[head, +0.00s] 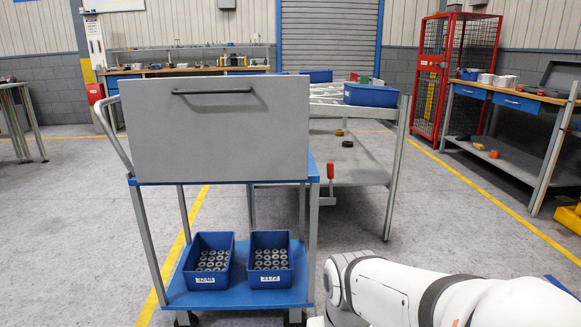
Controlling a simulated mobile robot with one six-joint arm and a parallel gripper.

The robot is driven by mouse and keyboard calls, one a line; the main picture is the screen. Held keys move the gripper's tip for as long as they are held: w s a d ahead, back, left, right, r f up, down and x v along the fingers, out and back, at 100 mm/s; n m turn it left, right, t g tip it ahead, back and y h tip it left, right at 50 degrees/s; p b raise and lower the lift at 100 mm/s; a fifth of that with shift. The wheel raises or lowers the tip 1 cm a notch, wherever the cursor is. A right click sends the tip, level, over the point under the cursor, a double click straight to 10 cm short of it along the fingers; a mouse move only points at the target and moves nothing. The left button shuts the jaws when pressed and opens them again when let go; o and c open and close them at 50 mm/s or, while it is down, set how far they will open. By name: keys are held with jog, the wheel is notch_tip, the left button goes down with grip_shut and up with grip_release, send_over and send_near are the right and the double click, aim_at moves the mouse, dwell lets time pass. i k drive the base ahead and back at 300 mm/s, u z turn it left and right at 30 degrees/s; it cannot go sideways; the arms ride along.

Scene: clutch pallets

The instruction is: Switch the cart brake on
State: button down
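A cart with a grey box-like panel (215,133) on top stands at the centre left in the head view. It has a black handle on its front, grey posts, a blue lower shelf (220,297) and dark casters at the bottom edge. A short upright red grip (330,171) with a pale bracket below it shows at the cart's right side. It may be the brake lever, but I cannot tell whether it is on the cart or the rack behind. My white arm lies across the lower right; my gripper is not in view.
Two blue bins (209,278) of round metal parts stand on the lower shelf. A grey rack (362,178) stands close behind the cart. A red mesh cabinet (452,80) and a workbench (520,100) are at the right.

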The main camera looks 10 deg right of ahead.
aim_at(329, 166)
jog(key=z, duration=0.4)
jog(key=i, duration=1.05)
jog(key=u, duration=0.15)
